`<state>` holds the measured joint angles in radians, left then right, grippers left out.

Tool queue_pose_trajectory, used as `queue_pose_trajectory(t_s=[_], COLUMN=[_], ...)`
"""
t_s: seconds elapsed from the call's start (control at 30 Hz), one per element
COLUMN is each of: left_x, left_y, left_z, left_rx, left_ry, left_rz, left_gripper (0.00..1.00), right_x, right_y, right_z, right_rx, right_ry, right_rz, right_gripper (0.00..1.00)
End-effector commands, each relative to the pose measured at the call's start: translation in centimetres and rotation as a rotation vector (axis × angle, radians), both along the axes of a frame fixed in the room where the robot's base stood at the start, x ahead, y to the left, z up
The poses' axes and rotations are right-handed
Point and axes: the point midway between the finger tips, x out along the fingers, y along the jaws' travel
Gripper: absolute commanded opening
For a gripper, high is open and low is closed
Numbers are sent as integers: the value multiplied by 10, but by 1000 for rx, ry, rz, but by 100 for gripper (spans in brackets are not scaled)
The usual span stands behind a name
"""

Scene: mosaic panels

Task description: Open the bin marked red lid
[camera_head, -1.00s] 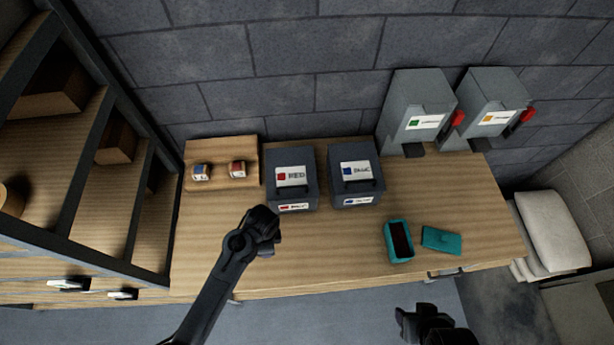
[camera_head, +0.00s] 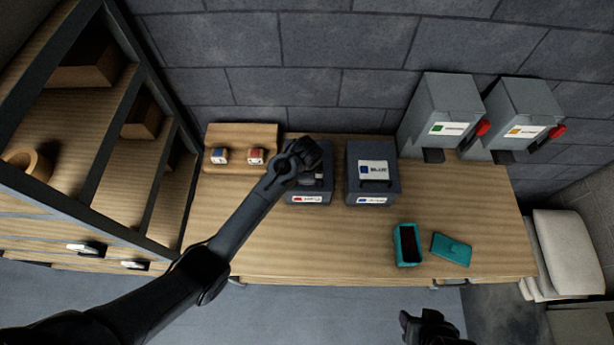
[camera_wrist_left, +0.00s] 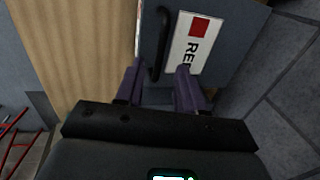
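The red-marked bin (camera_head: 308,200) is a dark grey box on the table. My left arm hides most of its top in the head view. In the left wrist view the lid (camera_wrist_left: 230,57) shows a white label with a red square, and a black handle (camera_wrist_left: 160,45) beside the label. My left gripper (camera_head: 312,158) is over this lid. In the left wrist view its two fingers (camera_wrist_left: 160,85) are apart, with the handle ahead between them; I cannot tell whether they touch it. My right gripper (camera_head: 425,325) is at the bottom edge, away from the table, its fingers unclear.
The blue-marked bin (camera_head: 372,188) stands close on the right. A wooden stand with two small labelled blocks (camera_head: 238,156) is on the left. Two grey dispensers (camera_head: 445,115) stand at the back right. An open teal box (camera_head: 408,260) and its teal lid (camera_head: 452,249) lie at front right.

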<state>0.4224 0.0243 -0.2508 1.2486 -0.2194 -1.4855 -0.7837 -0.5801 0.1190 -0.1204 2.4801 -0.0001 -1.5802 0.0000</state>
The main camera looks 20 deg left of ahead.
Motion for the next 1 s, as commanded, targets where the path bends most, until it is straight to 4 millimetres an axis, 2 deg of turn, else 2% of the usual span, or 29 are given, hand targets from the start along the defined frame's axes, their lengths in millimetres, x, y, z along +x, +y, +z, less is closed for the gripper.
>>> queue_pose_trajectory(t_s=[0.1,0.3,0.7,0.77,0.97,1.0], left_x=[2,6,7,7,7,7], left_y=[2,3,3,3,3,3], left_z=[-17,-34,-40,-40,-40,-40], left_rx=[2,1,1,1,1,1], left_ry=[2,0,0,0,0,0], left_rz=[1,0,1,1,1,1], left_gripper=[38,38,38,32,1,0], right_x=[0,0,0,0,0,0], right_y=[0,0,0,0,0,0], right_z=[2,2,2,2,2,2], right_rx=[0,0,0,0,0,0], right_ry=[0,0,0,0,0,0], right_rz=[0,0,0,0,0,0], right_gripper=[52,52,52,52,52,52])
